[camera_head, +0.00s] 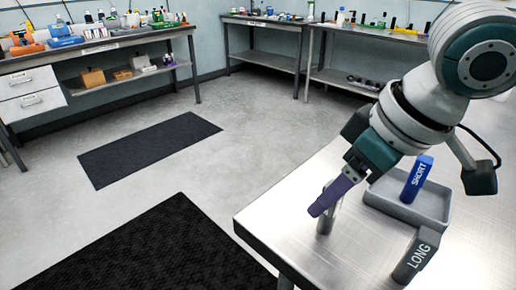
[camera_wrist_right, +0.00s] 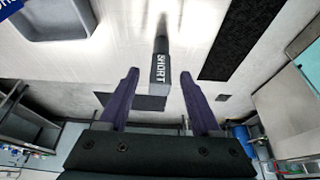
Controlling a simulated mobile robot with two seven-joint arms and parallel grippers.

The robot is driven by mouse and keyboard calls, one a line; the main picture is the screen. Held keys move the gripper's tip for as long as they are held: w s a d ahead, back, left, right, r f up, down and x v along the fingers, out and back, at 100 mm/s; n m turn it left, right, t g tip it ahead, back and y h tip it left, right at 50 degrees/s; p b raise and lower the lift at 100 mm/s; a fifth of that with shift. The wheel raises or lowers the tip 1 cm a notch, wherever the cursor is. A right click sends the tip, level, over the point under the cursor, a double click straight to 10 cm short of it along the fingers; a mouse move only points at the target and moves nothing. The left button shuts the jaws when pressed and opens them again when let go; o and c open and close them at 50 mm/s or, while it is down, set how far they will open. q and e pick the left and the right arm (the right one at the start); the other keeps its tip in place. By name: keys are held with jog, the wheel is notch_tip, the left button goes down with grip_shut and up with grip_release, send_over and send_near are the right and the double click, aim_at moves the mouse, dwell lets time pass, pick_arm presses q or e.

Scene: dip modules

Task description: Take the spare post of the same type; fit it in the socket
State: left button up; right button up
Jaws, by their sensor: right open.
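A blue post (camera_head: 417,179) labelled SHORT stands, leaning, in the grey tray (camera_head: 443,222); its corner shows in the wrist view (camera_wrist_right: 8,8). A dark grey post (camera_head: 416,254) labelled LONG stands on the metal table. A grey post (camera_wrist_right: 160,72) labelled SHORT shows in the right wrist view between the tips of my right gripper (camera_wrist_right: 160,73), with gaps on both sides. In the head view its lower part (camera_head: 325,222) shows behind the purple fingers. My right gripper (camera_head: 318,211) is open and empty above the table's left part. My left gripper is out of view. I cannot make out a socket.
The metal table (camera_head: 330,262) has bare surface around the posts; its left edge is near my right gripper. Dark mats (camera_head: 150,145) lie on the floor. Cluttered benches (camera_head: 95,45) line the walls, well away.

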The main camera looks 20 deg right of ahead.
jog(key=shift+f, duration=0.3)
grip_shut()
dwell(0.3)
jog(key=shift+w, duration=0.1)
